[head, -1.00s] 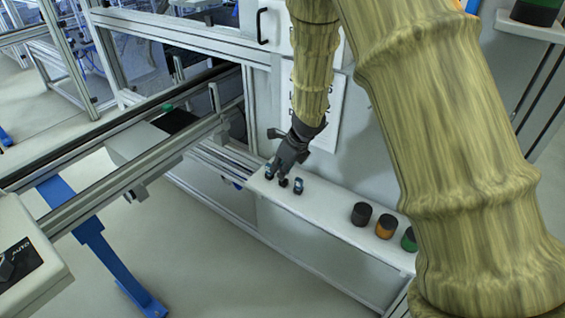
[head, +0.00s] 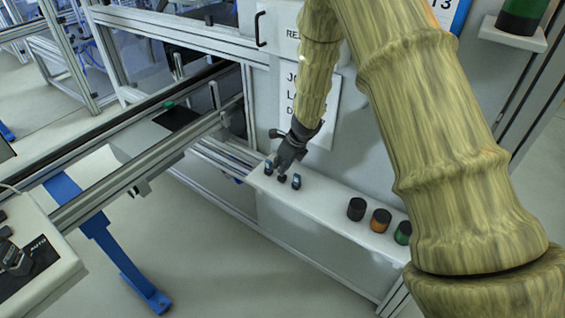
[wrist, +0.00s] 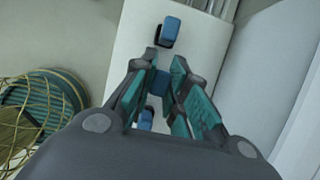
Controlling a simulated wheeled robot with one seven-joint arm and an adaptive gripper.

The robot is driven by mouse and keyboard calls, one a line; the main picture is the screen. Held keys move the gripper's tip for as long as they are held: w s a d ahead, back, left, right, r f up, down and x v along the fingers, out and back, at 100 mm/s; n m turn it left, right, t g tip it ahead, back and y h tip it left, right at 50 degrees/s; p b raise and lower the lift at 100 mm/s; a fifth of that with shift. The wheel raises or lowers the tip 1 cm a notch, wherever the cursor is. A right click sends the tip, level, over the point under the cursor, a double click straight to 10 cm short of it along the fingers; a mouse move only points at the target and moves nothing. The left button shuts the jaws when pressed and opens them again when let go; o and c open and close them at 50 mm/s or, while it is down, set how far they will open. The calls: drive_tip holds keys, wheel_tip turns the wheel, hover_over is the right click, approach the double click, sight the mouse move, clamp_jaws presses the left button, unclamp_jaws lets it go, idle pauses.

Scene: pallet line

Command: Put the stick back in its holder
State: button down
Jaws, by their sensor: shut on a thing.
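My gripper (head: 283,171) reaches down over the white shelf, its fingers closed. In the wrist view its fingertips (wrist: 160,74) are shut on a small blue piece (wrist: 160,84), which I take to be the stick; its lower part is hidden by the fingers. One small blue-and-black block (wrist: 170,31) stands on the shelf beyond the fingertips. Another blue piece (wrist: 146,117) shows between the fingers, closer to the palm. In the head view, small dark-and-blue pieces (head: 296,181) stand on either side of the fingertips. I cannot tell which part is the holder.
The narrow white shelf (head: 328,207) also carries a black cup (head: 356,209), an orange cup (head: 381,221) and a green cup (head: 403,233). A wall panel is close behind. A conveyor rail (head: 150,170) runs at left. The wrist view shows a wire basket (wrist: 38,112).

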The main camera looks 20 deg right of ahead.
drive_tip(key=shift+s+f+b, duration=0.1)
drive_tip(key=shift+f+b, duration=0.05)
drive_tip(key=shift+b, duration=0.15)
drive_tip(key=shift+f, duration=0.25)
drive_tip(key=shift+f+b, duration=0.15)
drive_tip(key=shift+b, duration=0.3)
drive_tip(key=c, duration=1.4)
unclamp_jaws()
drive_tip(key=shift+r+p, duration=0.9)
drive_tip(key=shift+p, duration=0.15)
drive_tip(key=shift+d+r+b, duration=0.1)
drive_tip(key=shift+d+b, duration=0.05)
drive_tip(key=shift+b, duration=0.4)
drive_tip(key=shift+b+v, duration=0.85)
drive_tip(key=shift+v, duration=2.5)
